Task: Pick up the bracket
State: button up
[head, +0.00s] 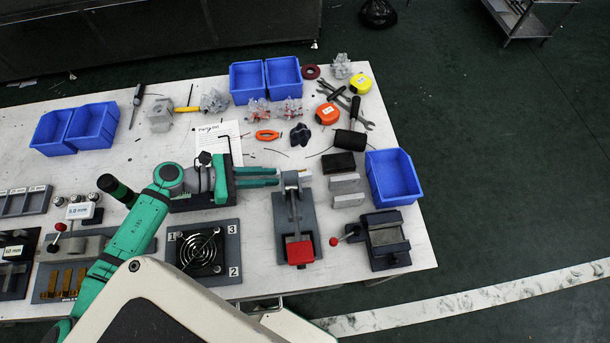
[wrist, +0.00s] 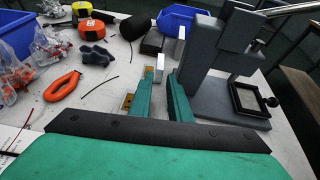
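My gripper (head: 277,177) is level with the tabletop in the head view, its teal fingers pointing right. I cannot tell for sure which part is the bracket. Two pale grey pieces, one behind (head: 345,183) and one in front (head: 348,200), lie right of the fingertips. A grey cast part (head: 160,115) lies farther back at left.
A grey fixture with a red handle (head: 299,250) stands just right of the fingers; its tall grey body (wrist: 205,50) rises beside the right finger. A vise (head: 385,240), a blue bin (head: 394,178), a dark block (head: 338,162) and a fan plate (head: 204,252) are nearby.

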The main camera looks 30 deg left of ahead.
aim_at(301, 174)
jog(key=x, duration=1)
jog(key=shift+w+d+r, duration=0.15)
jog(key=shift+w+d, duration=0.1)
grip_shut()
